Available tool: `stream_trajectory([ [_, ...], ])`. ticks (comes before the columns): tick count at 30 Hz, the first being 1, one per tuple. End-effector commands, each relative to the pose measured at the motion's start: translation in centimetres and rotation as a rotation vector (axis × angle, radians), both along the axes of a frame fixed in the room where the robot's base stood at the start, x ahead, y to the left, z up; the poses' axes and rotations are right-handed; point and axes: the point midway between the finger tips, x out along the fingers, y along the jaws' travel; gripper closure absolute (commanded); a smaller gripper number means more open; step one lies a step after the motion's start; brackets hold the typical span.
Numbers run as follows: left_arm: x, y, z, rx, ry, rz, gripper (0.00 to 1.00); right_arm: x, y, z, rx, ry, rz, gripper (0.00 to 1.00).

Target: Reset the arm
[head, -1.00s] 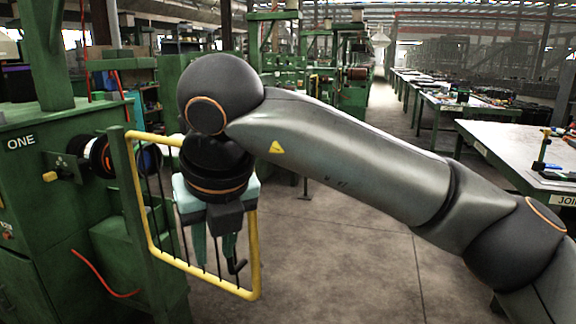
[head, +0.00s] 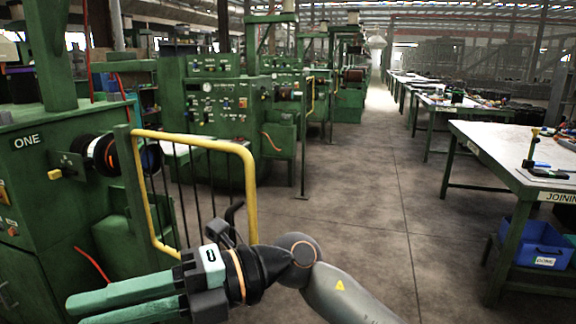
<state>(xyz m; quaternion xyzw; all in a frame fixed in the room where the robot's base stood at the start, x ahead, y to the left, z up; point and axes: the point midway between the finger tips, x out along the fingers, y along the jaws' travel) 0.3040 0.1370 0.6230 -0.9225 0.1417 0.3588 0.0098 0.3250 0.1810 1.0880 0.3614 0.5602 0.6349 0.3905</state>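My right arm comes in from the lower right. My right gripper (head: 75,308) is low at the left, in front of the lower part of the yellow-framed gate (head: 252,190). Its two teal fingers point left, with a narrow gap between them and nothing seen held. A dark hooked part stands up by the wrist. My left gripper is not in view.
The green machine marked ONE (head: 30,190) stands at left, with a black and orange round part (head: 104,155) on its side. At right is a table marked JOINING (head: 490,145), with a blue bin (head: 535,245) below. The middle floor is clear.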

Motion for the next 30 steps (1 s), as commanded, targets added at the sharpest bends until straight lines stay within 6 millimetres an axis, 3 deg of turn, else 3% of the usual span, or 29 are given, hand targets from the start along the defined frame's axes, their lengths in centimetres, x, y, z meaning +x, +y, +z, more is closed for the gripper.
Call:
stream_trajectory([
  [5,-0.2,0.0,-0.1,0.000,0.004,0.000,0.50,4.0,-3.1,1.1,0.310,0.358,-0.160,0.70],
  [8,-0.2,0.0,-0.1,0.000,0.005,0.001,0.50,7.3,-5.7,0.1,0.447,0.555,-0.288,0.70],
  [11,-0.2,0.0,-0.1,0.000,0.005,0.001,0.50,10.7,-8.9,-2.5,0.554,0.754,-0.441,0.70],
  [15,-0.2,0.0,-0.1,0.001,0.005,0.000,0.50,14.5,-13.8,-8.7,0.647,1.033,-0.683,0.70],
  [20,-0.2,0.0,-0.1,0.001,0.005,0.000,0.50,15.9,-19.5,-18.8,0.662,1.346,-0.982,0.70],
  [25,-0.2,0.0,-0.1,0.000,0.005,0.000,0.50,12.9,-24.9,-30.2,0.577,1.653,-1.284,0.70],
  [30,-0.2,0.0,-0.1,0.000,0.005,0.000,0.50,6.9,-28.7,-39.3,0.422,1.903,-1.519,0.70],
])
